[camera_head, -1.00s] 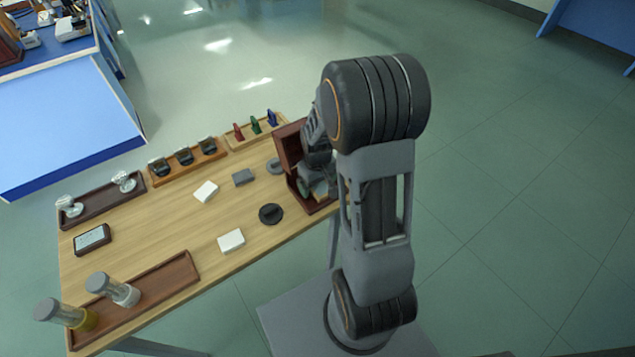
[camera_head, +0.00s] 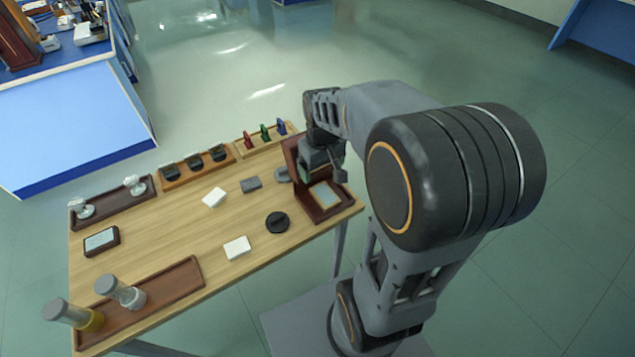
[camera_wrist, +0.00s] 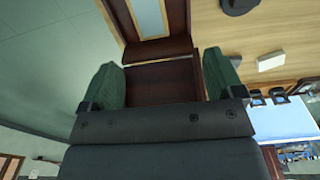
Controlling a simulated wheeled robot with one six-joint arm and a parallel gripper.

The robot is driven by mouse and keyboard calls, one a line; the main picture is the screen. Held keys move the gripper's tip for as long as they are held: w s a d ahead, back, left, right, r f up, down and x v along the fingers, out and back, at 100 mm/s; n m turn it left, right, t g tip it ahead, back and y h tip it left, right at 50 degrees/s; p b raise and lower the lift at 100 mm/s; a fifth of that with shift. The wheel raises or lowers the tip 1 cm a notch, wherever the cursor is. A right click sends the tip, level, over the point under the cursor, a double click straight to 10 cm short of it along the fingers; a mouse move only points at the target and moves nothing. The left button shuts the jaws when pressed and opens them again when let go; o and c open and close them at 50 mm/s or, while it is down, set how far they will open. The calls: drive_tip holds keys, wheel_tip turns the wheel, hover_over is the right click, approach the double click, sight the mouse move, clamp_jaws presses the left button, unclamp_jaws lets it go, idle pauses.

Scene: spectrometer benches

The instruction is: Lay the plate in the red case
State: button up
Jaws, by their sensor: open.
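The red case (camera_head: 305,211) is a dark red-brown box standing open at the right end of the wooden table, its lid (camera_head: 291,151) raised. A flat pale blue-grey plate (camera_head: 327,195) with a tan border lies in its base. In the wrist view the plate (camera_wrist: 147,18) shows at the top, inside the case's dark frame (camera_wrist: 165,48). My gripper (camera_head: 322,172) is above the case, close to the lid, apart from the plate. Its green-padded fingers (camera_wrist: 163,82) are spread in the wrist view, with nothing held between them.
Near the case lie a black disc (camera_head: 277,222), a white block (camera_head: 237,247) and a grey block (camera_head: 251,184). A rack with coloured clips (camera_head: 265,134) stands behind. A tray with jars (camera_head: 160,300) is at the front left.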

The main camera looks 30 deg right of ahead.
drive_tip(key=s+a+r+m+t, duration=0.1)
drive_tip(key=s+a+r+t, duration=0.1)
drive_tip(key=s+a, duration=0.4)
drive_tip(key=s+r, duration=0.1)
drive_tip(key=s, duration=0.1)
drive_tip(key=shift+s+a+r+t, duration=0.25)
drive_tip(key=shift+s+r+t, duration=0.05)
drive_tip(key=shift+s+t, duration=0.1)
